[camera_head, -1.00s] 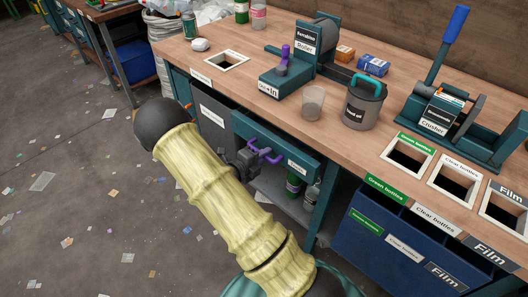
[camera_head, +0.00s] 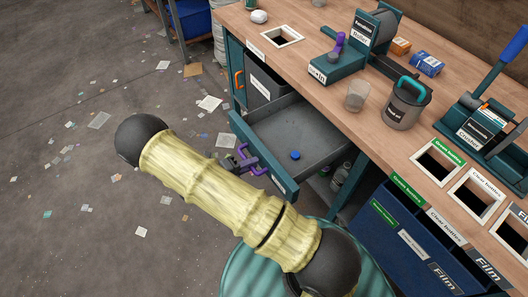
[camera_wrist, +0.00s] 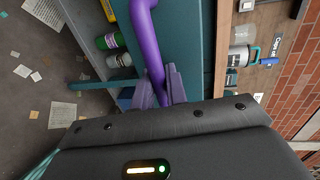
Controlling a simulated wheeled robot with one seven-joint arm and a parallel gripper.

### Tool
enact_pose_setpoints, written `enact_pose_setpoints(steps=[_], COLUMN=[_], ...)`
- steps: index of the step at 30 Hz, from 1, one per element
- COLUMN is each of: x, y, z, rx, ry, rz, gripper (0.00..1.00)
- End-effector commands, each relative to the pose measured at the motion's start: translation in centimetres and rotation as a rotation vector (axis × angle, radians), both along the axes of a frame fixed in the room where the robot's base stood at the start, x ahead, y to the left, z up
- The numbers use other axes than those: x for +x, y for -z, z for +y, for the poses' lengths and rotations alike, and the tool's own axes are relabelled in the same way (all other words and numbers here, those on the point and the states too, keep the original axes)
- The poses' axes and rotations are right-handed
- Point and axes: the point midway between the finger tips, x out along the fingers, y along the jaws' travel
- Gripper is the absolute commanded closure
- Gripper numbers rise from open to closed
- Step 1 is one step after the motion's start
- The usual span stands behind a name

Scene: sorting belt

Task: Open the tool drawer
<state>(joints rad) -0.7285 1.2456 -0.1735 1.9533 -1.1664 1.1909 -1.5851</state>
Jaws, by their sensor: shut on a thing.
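The tool drawer (camera_head: 290,128) is pulled out from under the bench in the head view. Its grey tray shows, with a small blue round thing (camera_head: 295,155) lying in it. The drawer's teal front faces my arm and carries a purple handle (camera_head: 250,163). My gripper (camera_head: 240,163) is at the front and is shut on this handle. In the wrist view the purple handle (camera_wrist: 147,45) runs down between the fingers of my gripper (camera_wrist: 160,92). My arm hides part of the drawer front and the floor below.
Blue bottle bins (camera_head: 385,225) stand right of the drawer. Bottles (camera_head: 340,175) sit on the shelf beneath. The littered floor at left is open.

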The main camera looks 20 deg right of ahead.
Motion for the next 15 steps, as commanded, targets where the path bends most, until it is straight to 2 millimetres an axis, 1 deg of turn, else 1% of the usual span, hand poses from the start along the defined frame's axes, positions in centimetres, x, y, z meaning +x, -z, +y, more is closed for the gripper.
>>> enact_pose_setpoints(steps=[1, 6, 15], x=[-0.2, -0.5, -0.5], y=[0.0, 0.1, 0.1], z=[0.6, 1.6, 1.7], rx=[0.001, -0.001, 0.001], ry=[-0.002, 0.000, 0.001], rz=[0.001, 0.002, 0.001], gripper=[1.00, 1.00, 1.00])
